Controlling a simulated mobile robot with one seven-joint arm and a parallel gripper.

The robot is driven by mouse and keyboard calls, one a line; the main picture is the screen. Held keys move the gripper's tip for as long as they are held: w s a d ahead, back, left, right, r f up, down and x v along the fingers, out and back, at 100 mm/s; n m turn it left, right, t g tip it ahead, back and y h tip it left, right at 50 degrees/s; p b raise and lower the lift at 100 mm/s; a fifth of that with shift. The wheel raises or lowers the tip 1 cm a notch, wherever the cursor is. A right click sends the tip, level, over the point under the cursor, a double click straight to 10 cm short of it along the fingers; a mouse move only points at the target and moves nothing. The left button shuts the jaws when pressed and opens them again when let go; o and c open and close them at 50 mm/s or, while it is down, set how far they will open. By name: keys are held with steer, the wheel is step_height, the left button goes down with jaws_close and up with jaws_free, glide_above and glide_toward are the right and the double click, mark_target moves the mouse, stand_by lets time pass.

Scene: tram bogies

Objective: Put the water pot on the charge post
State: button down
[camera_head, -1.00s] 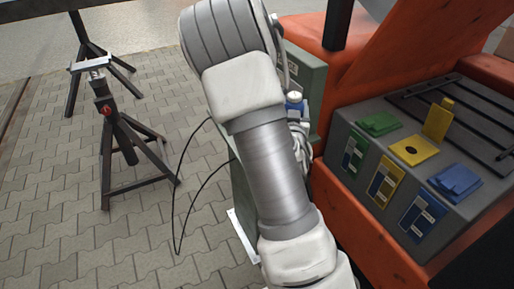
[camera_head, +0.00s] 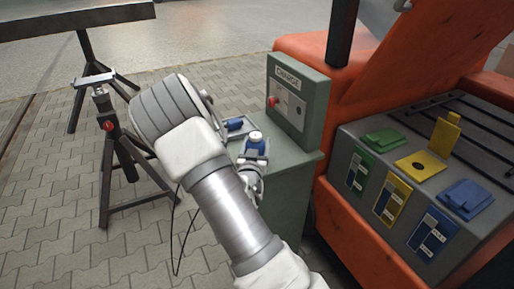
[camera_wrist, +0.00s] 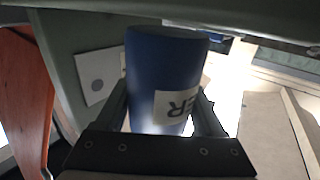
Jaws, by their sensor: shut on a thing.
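In the head view the blue pot (camera_head: 256,149) shows a pale cap on top. My gripper (camera_head: 250,172) there is partly hidden by my arm. The charge post (camera_head: 300,97) is a green cabinet with a "CHARGE" sign and a red knob, just behind and right of the pot. The pot appears over or beside its lower ledge; I cannot tell whether it touches.
Another blue item (camera_head: 235,124) lies on a small grey plate left of the pot. An orange machine (camera_head: 350,215) stands close on the right, with a grey box bearing green, yellow and blue lids. A black stand (camera_head: 125,165) is at left on open paving.

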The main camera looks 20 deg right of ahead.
steer(key=shift+f, duration=0.4)
steer(key=shift+f, duration=0.1)
jaws_free()
